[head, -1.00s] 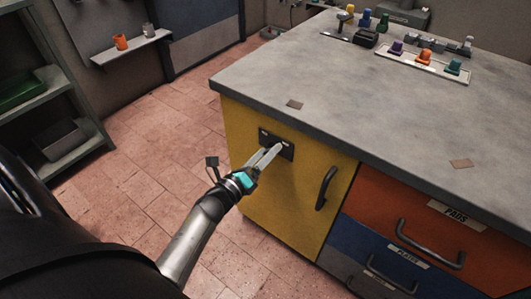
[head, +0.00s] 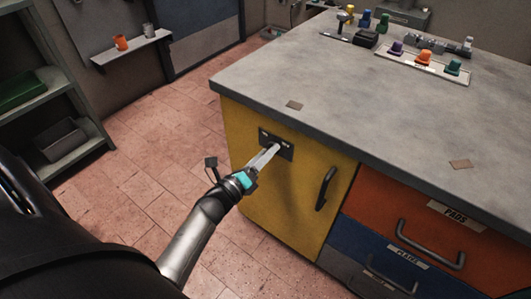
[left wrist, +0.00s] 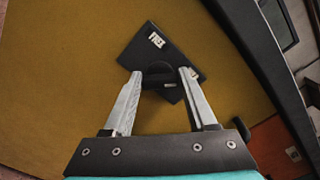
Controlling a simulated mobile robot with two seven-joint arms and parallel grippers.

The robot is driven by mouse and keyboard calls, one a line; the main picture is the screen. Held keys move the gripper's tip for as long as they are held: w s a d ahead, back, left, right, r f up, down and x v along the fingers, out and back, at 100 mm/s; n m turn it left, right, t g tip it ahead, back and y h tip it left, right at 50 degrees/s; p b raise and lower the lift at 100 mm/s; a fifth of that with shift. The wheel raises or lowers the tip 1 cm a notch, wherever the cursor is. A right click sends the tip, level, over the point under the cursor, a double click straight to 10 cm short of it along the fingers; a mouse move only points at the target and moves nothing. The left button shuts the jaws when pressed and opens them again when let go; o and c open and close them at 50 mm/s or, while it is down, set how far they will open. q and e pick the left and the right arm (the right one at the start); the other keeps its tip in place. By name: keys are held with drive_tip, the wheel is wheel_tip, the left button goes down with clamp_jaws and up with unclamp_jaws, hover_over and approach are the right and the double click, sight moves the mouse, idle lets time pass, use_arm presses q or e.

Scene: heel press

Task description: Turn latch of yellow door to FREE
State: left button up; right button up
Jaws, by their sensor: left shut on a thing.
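The yellow door (head: 250,190) is on the left end of the workbench and looks closed. Its latch is a dark plate (head: 286,153) with a knob near the door's top. The left wrist view also shows the plate (left wrist: 143,47), with a small white label (left wrist: 156,40) too small to read surely, and the dark knob (left wrist: 159,71). My left gripper (head: 275,149) is at the latch. In the wrist view its two fingers (left wrist: 159,76) stand on either side of the knob, shut on it. The knob's exact setting is partly hidden by the fingers. My right gripper is not in view.
The door's black handle (head: 326,188) is right of the latch. Orange (head: 385,203) and blue (head: 365,245) drawers are further right. The grey worktop (head: 350,100) overhangs the door and holds coloured knobs at the back. Open tiled floor (head: 165,140) lies left of the bench.

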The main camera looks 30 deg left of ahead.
use_arm(q)
drive_tip(key=shift+f+n+p, duration=0.15)
drive_tip(key=shift+n+p, duration=1)
drive_tip(key=shift+n, duration=3.15)
drive_tip(key=shift+f+n+p, duration=0.15)
drive_tip(key=shift+n+p, duration=0.95)
drive_tip(key=shift+n, duration=3.2)
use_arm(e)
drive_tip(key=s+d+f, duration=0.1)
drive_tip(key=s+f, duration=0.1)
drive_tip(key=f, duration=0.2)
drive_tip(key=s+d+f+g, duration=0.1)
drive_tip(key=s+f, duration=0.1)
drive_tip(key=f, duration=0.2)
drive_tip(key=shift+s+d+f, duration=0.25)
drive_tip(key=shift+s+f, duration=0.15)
use_arm(q)
drive_tip(key=o, duration=1.4)
drive_tip(key=shift+c, duration=0.2)
drive_tip(key=s+a+p, duration=0.1)
drive_tip(key=s+p, duration=0.2)
drive_tip(key=s, duration=1.2)
drive_tip(key=shift+a, duration=0.15)
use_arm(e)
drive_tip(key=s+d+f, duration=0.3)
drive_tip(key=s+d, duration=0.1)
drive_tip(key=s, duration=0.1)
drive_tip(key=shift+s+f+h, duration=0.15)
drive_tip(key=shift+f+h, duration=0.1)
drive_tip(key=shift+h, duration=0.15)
